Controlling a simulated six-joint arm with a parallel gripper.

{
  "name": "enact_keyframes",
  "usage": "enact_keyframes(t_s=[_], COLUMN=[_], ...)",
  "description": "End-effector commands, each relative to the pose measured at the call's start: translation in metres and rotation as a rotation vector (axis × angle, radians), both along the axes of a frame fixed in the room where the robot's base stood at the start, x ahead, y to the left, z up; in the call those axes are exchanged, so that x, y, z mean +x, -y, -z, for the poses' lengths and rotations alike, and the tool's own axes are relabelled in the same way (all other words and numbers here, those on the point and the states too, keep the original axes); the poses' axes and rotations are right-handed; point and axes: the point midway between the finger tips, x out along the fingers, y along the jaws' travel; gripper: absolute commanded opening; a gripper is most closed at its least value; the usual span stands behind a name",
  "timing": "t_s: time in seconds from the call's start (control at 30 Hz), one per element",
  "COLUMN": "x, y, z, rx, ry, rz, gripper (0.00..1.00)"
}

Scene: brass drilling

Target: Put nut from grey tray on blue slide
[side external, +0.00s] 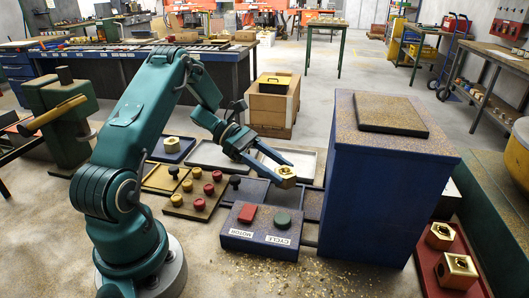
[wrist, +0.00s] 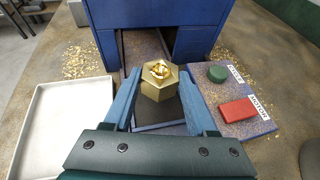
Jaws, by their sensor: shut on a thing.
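My gripper (side external: 282,172) is shut on a brass hex nut (side external: 287,182), which also shows between the blue fingers in the wrist view (wrist: 159,88). The nut is held upright with its bored top up. Below it in the wrist view is the dark slide (wrist: 150,127), on a track that runs into the opening of the blue machine. I cannot tell whether the nut touches the slide. A pale grey tray (wrist: 45,130) lies to the left in the wrist view and looks empty. Another brass nut (side external: 172,144) sits in a tray at the back left.
A blue control box (side external: 262,238) with a red and a green button stands beside the slide. The tall blue machine (side external: 370,195) blocks the right. A red tray (side external: 428,270) with brass nuts lies beyond it. A board with red and yellow knobs (side external: 190,203) is left of the slide.

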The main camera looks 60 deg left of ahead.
Motion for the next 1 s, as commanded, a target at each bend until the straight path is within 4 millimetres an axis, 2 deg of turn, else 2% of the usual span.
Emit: enact_keyframes(t_s=[0.2, 0.3, 0.7, 0.73, 0.8, 1.0], x=[0.000, 0.000, 0.000, 0.000, 0.000, 0.000], y=[0.000, 0.000, 0.000, 0.000, 0.000, 0.000], z=[0.029, 0.036, 0.039, 0.040, 0.040, 0.040], rx=[-0.005, -0.003, -0.002, 0.000, 0.000, 0.000], ry=[-0.002, -0.001, 0.001, 0.000, 0.000, 0.000], rz=[0.000, -0.001, 0.000, 0.000, 0.000, 0.001], gripper=[0.00, 0.00, 0.00, 0.65, 0.87, 0.87])
